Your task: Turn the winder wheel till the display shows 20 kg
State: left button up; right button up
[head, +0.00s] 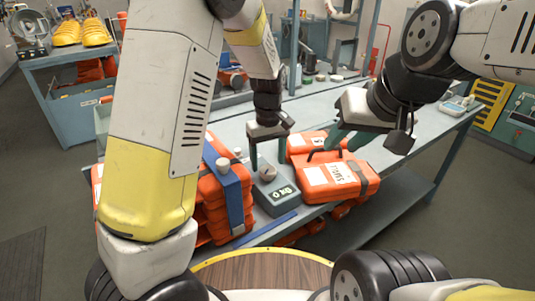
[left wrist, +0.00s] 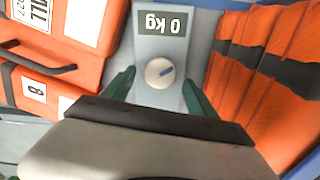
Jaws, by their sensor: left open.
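The winder is a grey box (head: 275,193) on the bench, with a display (head: 282,192) on its front. In the left wrist view the display (left wrist: 162,22) reads 0 kg, upside down. The winder wheel (left wrist: 159,73) is a small round pale knob with a blue mark; it also shows in the head view (head: 267,173). My left gripper (head: 268,161) is open above the box, one finger on each side of the wheel, with gaps between. My right gripper (head: 366,146) is open and empty above the bench, right of the winder.
Orange cases (head: 330,180) lie close to the right of the winder. Stacked orange packs with a blue strap (head: 236,190) stand close on its left. A side table (head: 65,75) holds yellow boots (head: 95,32).

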aim_at(268, 172)
pick_arm(q)
jog(key=shift+f, duration=1.25)
jog(key=c, duration=1.4)
jog(key=shift+o, duration=0.2)
jog(key=shift+m, duration=0.3)
jog(key=m, duration=0.4)
jog(key=shift+m, duration=0.3)
jog(key=m, duration=0.5)
jog(key=shift+m, duration=0.3)
